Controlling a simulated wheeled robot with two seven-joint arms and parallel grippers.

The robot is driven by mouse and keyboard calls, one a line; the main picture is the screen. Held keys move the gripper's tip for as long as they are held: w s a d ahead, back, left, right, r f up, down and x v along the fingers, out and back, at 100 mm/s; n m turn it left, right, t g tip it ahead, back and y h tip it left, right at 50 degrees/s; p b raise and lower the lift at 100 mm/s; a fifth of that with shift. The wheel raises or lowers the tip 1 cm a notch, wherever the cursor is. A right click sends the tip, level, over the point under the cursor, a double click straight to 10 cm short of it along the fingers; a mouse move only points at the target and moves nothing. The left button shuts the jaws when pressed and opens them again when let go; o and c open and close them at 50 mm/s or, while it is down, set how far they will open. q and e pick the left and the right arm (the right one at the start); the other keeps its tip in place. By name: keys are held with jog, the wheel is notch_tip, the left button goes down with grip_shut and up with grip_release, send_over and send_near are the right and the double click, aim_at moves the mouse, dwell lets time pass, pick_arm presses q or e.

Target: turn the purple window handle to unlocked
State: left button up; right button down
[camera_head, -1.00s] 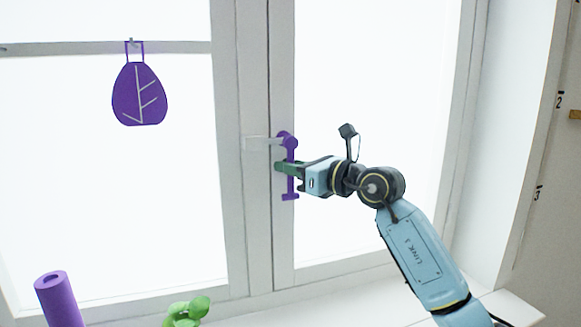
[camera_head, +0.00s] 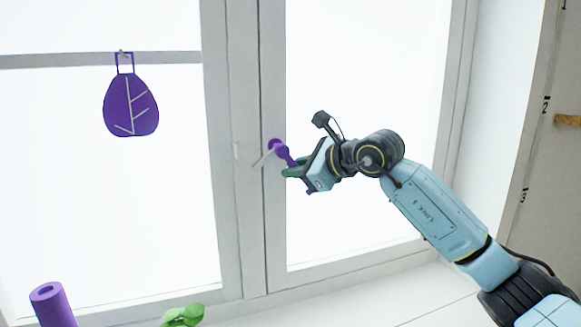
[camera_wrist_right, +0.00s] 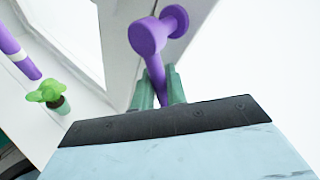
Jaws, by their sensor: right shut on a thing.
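The purple window handle (camera_head: 281,151) is on the frame post between the two panes. Its grip points down and to the right, tilted away from vertical. A pale bar (camera_head: 262,159) at its hub slants down to the left. My right gripper (camera_head: 294,172) is shut on the grip below the hub and hides part of it. In the right wrist view the handle (camera_wrist_right: 150,38) passes between the green fingers (camera_wrist_right: 158,92). My left gripper is not in view.
A purple leaf-patterned ornament (camera_head: 131,106) hangs on the left pane. A purple roll (camera_head: 51,303) and a green plant (camera_head: 184,316) stand at the lower left. The white sill (camera_head: 350,312) below the right pane is clear.

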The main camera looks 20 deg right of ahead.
jog(key=r+n+h, duration=0.1)
jog(key=d+r+n+h+p, duration=0.1)
jog(key=n+h, duration=0.1)
jog(key=shift+d+r+g, duration=0.1)
jog(key=shift+d+g, duration=0.2)
jog(key=shift+g, duration=0.1)
jog(key=r+n+h, duration=0.1)
jog(key=n+h, duration=0.1)
jog(key=h, duration=0.1)
jog(key=shift+d+r+n+p, duration=0.15)
jog(key=shift+r+n+p, duration=0.15)
jog(key=shift+r+n, duration=0.1)
jog(key=shift+h, duration=0.4)
jog(key=c, duration=1.5)
grip_release()
jog(key=b+v, duration=0.3)
jog(key=v, duration=1)
jog(key=shift+s+r, duration=0.1)
jog(key=shift+r, duration=0.1)
jog(key=shift+f, duration=0.1)
